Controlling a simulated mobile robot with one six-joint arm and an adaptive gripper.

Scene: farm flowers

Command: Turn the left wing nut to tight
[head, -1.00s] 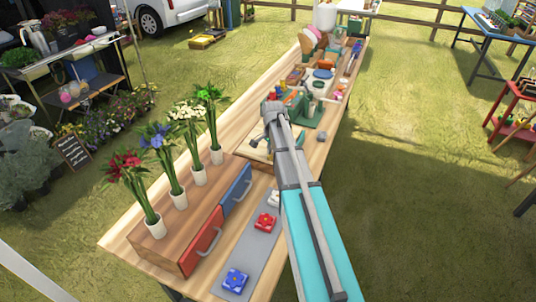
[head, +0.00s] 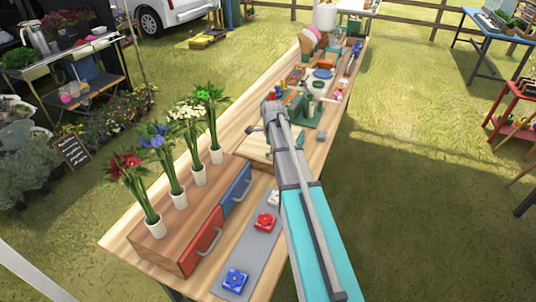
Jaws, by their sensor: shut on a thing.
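My gripper (head: 268,135) is at the far end of my outstretched arm, low over a pale wooden board (head: 256,152) on the long table. Its fingers are small and mostly hidden by my wrist and arm. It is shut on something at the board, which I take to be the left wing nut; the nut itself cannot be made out. How far the nut is turned does not show. Any other wing nut is hidden or too small to tell.
Flowers in white vases stand on a drawer unit with a red drawer (head: 203,242) and a blue drawer (head: 236,189), left of my arm. A grey mat (head: 251,253) holds flower-marked blocks. A green-based device (head: 318,105) stands beyond my gripper. Open grass lies right of the table.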

